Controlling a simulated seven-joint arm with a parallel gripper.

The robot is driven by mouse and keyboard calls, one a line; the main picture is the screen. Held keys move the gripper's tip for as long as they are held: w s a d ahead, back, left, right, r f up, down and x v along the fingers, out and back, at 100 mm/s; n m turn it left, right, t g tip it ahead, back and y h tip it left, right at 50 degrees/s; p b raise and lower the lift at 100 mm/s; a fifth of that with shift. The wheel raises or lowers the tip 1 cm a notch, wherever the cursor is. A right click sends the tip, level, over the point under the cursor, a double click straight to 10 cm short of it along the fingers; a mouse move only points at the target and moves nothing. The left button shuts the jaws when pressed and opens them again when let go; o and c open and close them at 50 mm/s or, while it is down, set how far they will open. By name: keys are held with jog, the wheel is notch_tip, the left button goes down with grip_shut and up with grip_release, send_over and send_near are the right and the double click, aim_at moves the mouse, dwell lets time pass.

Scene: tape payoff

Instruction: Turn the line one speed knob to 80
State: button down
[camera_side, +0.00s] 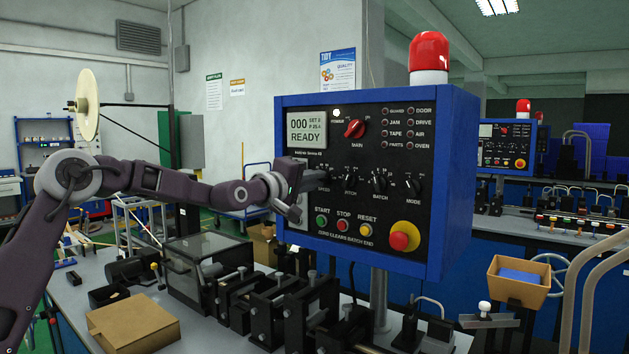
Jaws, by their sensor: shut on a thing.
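The near control panel (358,226) is a black face in a blue housing. Its screen (305,128) reads 000 and READY. My gripper (318,180) is at the panel's left side, shut on the speed knob above the SPEED label. The fingers hide most of that knob, so its pointer setting cannot be read. To its right are the black pitch knob (350,170), batch knob (380,176) and mode knob (413,186). A red main switch (355,129) sits above them.
Below the knobs are green start (322,221), red stop (342,225) and yellow reset (366,230) buttons, and a red emergency button (403,236). Black machine blocks (268,315) and a cardboard box (133,321) crowd the bench under my arm. A similar panel (504,146) stands farther back.

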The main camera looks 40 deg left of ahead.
jog(key=shift+a+m, duration=0.15)
jog(key=shift+m, duration=8.75)
jog(key=c, duration=1.5)
grip_release()
jog(key=shift+s+f, duration=0.1)
